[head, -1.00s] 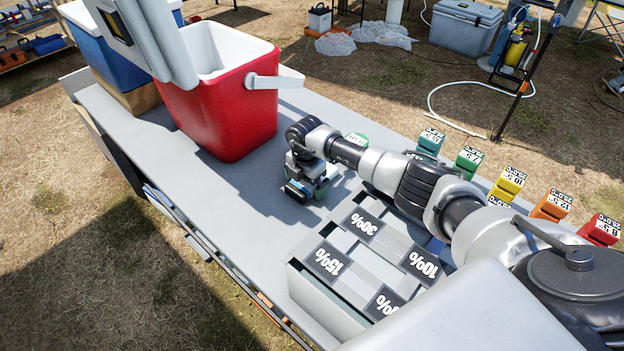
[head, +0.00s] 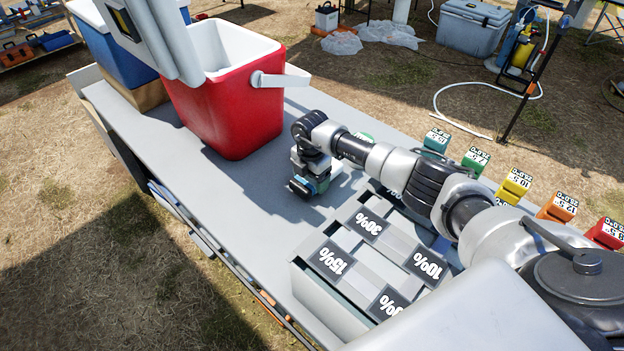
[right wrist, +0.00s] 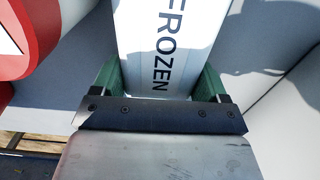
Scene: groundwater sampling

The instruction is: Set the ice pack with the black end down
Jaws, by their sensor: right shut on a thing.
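My right gripper (head: 312,181) is low over the grey bench top, between the red cooler and the box with percent labels. In the right wrist view, its green fingers (right wrist: 159,78) are shut on the two sides of a white ice pack (right wrist: 137,38). I cannot tell whether the pack touches the bench. My left gripper is not in view.
The open red cooler (head: 225,105) with a white handle stands left of the gripper. A grey box (head: 330,303) with percent labels is close on the near right. Several coloured numbered blocks line the far edge. Bare bench (head: 235,195) lies left and in front.

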